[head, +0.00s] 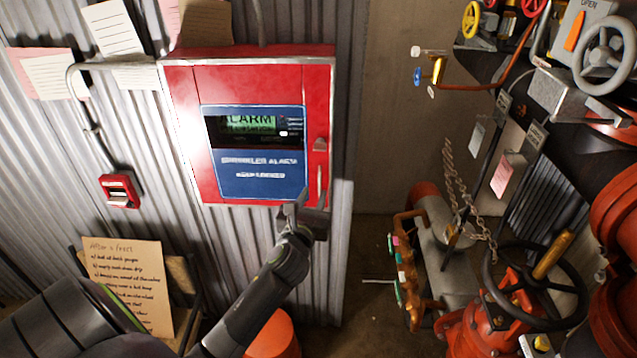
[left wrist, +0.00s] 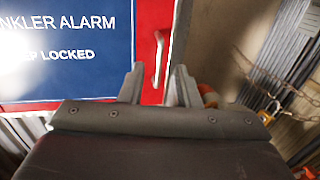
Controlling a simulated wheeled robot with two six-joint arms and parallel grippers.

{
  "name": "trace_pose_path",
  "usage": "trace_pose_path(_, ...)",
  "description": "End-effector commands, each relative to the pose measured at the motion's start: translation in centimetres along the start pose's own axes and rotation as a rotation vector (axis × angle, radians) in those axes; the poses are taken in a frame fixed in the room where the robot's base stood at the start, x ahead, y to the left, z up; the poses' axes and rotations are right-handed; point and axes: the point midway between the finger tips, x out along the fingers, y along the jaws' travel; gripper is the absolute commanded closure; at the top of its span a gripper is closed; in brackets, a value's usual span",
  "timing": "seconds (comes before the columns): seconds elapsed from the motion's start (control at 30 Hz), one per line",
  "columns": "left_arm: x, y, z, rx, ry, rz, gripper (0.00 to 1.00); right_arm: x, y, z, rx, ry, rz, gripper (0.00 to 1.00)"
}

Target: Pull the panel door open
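The panel is a red box (head: 180,110) on the corrugated wall, its door (head: 316,100) closed, with a blue plate (head: 262,170) reading sprinkler alarm, keep locked, and a lit green alarm screen (head: 250,125). A slim handle (head: 319,182) runs upright at the door's lower right; it also shows in the left wrist view (left wrist: 158,60). My left gripper (head: 308,200) is just below the panel's lower right corner. In the left wrist view its two fingers (left wrist: 160,85) are apart with nothing between them, and the handle is beyond the fingertips. My right gripper is not in view.
Red and black pipes with valves and handwheels (head: 535,285) fill the right side. A chain (head: 465,190) hangs there. A small red call box (head: 120,190) and pinned papers are on the left wall. A handwritten board (head: 130,275) stands below. Open floor (head: 365,290) lies between wall and pipes.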

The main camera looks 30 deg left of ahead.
Motion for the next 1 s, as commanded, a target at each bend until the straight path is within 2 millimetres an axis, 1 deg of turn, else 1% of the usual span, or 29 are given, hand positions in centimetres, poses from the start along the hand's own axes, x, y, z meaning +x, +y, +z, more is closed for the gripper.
trace_pose_path(0.03,1.0,0.0,0.1,0.003,-0.001,-0.001,0.71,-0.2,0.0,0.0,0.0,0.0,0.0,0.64)
trace_pose_path(0.1,2.2,0.0,0.1,0.001,-0.001,-0.001,0.71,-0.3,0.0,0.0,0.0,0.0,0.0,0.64)
trace_pose_path(0.3,4.5,0.0,0.0,0.002,-0.001,-0.001,0.71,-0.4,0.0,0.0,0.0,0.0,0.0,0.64)
trace_pose_path(0.5,5.3,0.0,0.0,0.0,0.0,-0.001,0.71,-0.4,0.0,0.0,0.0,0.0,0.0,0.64)
trace_pose_path(0.73,5.4,0.0,0.0,0.0,0.0,-0.001,0.71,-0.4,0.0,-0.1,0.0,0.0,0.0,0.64)
trace_pose_path(0.77,5.4,0.0,0.0,0.0,0.0,-0.001,0.72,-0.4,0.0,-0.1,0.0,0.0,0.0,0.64)
trace_pose_path(0.9,5.3,0.0,0.0,0.0,0.0,-0.001,0.9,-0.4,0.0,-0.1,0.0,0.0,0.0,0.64)
trace_pose_path(0.97,5.3,0.0,0.0,0.0,0.0,-0.001,0.98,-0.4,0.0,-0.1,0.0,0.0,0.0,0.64)
trace_pose_path(1.0,5.3,0.0,0.0,0.0,0.0,-0.001,1.0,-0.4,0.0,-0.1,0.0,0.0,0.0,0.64)
